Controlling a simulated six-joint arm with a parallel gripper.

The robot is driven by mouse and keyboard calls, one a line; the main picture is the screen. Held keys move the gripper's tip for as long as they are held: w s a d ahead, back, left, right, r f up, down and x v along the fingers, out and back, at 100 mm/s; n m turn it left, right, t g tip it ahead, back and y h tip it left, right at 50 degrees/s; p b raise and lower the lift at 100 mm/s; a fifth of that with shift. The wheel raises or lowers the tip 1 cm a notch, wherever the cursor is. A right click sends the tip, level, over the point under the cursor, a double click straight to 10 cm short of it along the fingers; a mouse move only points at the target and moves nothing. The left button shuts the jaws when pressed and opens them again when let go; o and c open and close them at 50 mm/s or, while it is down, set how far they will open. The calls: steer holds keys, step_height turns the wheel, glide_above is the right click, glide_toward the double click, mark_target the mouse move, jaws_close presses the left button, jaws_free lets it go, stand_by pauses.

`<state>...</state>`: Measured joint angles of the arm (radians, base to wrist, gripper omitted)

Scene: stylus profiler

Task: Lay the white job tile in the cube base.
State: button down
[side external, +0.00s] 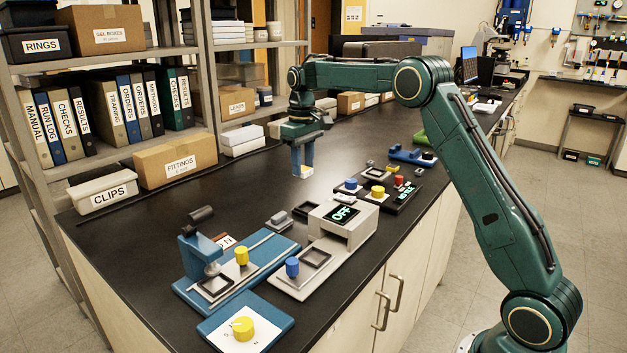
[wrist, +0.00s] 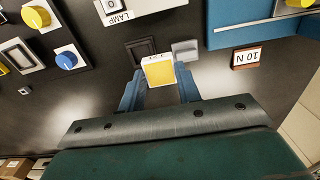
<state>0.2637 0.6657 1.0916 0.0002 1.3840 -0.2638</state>
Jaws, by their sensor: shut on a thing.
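My gripper (side external: 303,172) is shut on the white job tile (wrist: 158,71) and holds it above the black bench. The tile looks pale with a yellowish tint, and it also shows small between the fingertips in the side view (side external: 303,171). A dark square frame (wrist: 136,50), which looks like the cube base, lies on the bench just beyond the tile in the wrist view. The tile's edge hides part of it. In the side view this frame (side external: 306,209) is below my gripper. A small grey block (wrist: 185,47) sits beside it.
A grey unit with an OFF display (side external: 343,213) stands to the right. A blue stand (side external: 203,255) with a yellow knob is at the front left, by a 10 N tag (wrist: 247,58). Boxes (side external: 175,160) line the back. Bare bench lies left of the gripper.

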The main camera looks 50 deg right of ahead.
glide_above(309, 209)
step_height(309, 209, down, 6)
steer(key=shift+f, duration=0.25)
stand_by(0.6)
steer(key=shift+w+f, duration=0.1)
steer(key=shift+f, duration=0.05)
steer(key=shift+f, duration=2.3)
steer(key=shift+f, duration=0.95)
stand_by(0.5)
steer(key=c, duration=0.9)
jaws_free()
steer(key=shift+c, duration=0.5)
steer(key=shift+f, duration=0.1)
